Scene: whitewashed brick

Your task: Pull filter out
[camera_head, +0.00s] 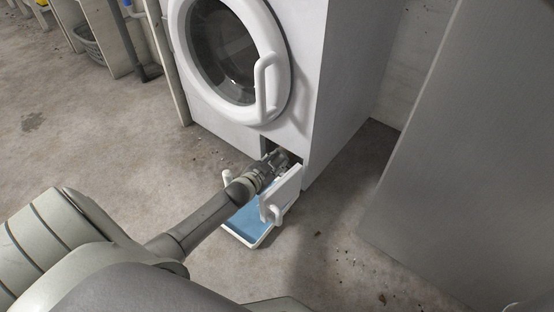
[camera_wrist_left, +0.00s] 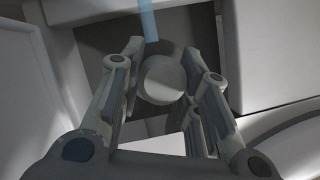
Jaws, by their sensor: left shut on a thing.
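The filter (camera_wrist_left: 162,80) shows in the left wrist view as a round, pale grey cap inside the dark opening. My left gripper (camera_head: 281,159) reaches into the opening low on the front of the white washing machine (camera_head: 222,125). Its fingers stand on both sides of the filter and are shut on it. In the head view the gripper hides the filter. I cannot tell how far the filter sits in its hole. The white flap (camera_head: 283,192) stands open beside the gripper. My right gripper is not in view.
A white tray (camera_head: 262,243) with a blue inside and white handles lies on the floor below the opening. The round door (camera_head: 279,58) is above. A grey panel (camera_head: 470,150) stands at the right. A light-blue strip (camera_wrist_left: 148,20) crosses the opening's top.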

